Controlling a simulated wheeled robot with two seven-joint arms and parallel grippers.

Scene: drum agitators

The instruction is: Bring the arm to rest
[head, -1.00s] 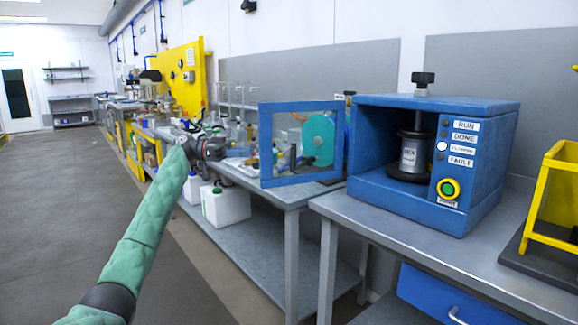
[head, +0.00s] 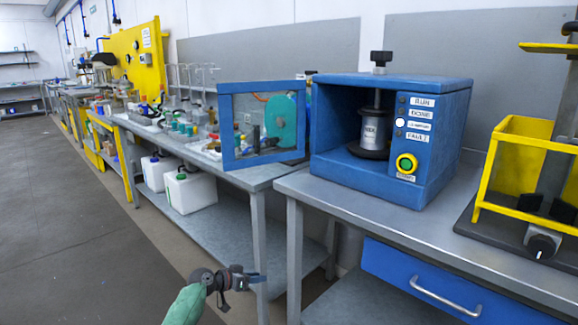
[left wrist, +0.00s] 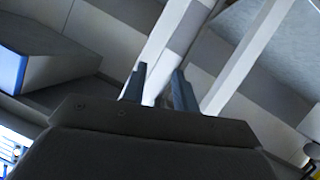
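My left arm comes in at the bottom of the head view, and its gripper (head: 254,276) hangs low in front of the benches, clear of the table edge. In the left wrist view its two fingers (left wrist: 158,82) stand apart with nothing between them. The blue agitator (head: 440,150) stands on the grey bench with its framed door (head: 228,130) swung open to the left. One white lamp (head: 400,123) is lit. My right gripper is not in view.
A grey bench (head: 340,205) with a blue drawer (head: 440,290) is at the right. A yellow-framed stand (head: 480,180) is at the far right. White jugs (head: 190,192) sit on the lower shelf at left. The floor (head: 80,240) at left is clear.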

